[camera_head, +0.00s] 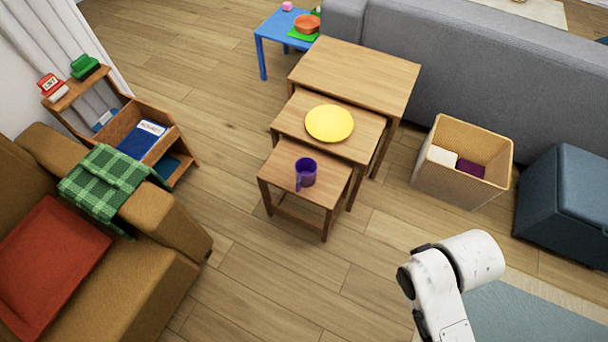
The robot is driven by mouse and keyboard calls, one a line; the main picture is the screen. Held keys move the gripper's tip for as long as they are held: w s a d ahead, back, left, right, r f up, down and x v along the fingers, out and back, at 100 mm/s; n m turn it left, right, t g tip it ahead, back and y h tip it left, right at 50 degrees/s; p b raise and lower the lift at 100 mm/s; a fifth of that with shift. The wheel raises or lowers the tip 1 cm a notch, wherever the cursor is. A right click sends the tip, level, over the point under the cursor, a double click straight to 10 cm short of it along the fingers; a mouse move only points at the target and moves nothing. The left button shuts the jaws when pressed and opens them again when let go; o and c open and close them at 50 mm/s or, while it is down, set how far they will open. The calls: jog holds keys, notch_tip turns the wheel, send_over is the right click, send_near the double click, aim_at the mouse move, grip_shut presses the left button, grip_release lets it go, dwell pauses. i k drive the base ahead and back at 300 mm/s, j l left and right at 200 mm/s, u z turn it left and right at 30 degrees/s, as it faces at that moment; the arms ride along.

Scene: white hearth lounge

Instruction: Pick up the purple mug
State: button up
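The purple mug (307,173) stands upright on the lowest, front table (278,172) of a stepped set of wooden nesting tables. Its handle points to the lower left in the picture. A yellow plate (329,123) lies on the middle table just behind it. Part of my white arm shows at the lower right, well apart from the mug. My gripper is not in view.
A wicker basket (426,181) and a dark blue ottoman (568,200) stand at the right, before a grey sofa (475,75). A brown armchair (165,222) and a wooden shelf (187,152) are at the left. Open floor (260,275) lies in front of the tables.

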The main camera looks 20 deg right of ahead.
aim_at(306, 167)
jog(key=i+l+u, duration=0.85)
jog(key=i+l, duration=0.1)
